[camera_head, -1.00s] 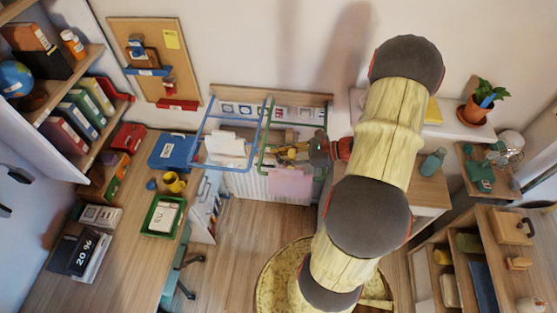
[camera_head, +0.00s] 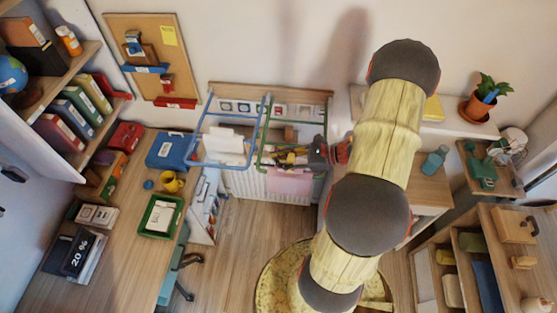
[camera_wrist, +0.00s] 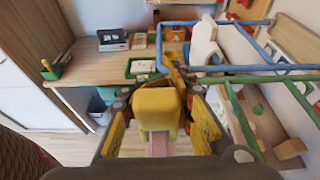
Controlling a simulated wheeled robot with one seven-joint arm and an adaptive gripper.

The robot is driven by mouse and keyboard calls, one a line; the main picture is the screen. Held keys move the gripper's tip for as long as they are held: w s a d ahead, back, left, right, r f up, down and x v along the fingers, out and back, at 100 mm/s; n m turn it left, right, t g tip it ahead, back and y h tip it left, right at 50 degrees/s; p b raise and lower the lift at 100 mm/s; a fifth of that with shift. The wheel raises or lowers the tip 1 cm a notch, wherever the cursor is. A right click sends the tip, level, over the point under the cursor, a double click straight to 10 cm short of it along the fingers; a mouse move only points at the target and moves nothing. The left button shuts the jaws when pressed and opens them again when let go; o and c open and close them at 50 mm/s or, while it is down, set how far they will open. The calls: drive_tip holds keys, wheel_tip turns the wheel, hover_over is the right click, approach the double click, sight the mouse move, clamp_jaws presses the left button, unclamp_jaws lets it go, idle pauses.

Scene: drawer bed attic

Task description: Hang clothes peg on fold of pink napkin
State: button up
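The pink napkin (camera_head: 290,182) hangs over a green rail of the drying rack (camera_head: 262,140) in the head view. My gripper (camera_head: 290,156) is right above and in front of its upper part and hides its fold. In the wrist view, a yellow blocky thing (camera_wrist: 158,105), which looks like the clothes peg, sits between the yellow fingers of my gripper (camera_wrist: 158,118). Pink cloth (camera_wrist: 158,146) shows below it between the fingers. I cannot tell whether the fingers touch the peg or whether the peg grips the cloth.
Blue rails (camera_wrist: 245,70) and green rails (camera_wrist: 240,115) of the rack run close on the right in the wrist view. A white cloth (camera_head: 225,145) hangs on the rack's left part. A desk (camera_head: 125,215) stands left, shelves right. Wooden floor (camera_head: 235,240) is clear in front.

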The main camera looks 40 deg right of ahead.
drive_tip(key=o, duration=0.6)
drive_tip(key=shift+o, duration=0.5)
drive_tip(key=v, duration=1.2)
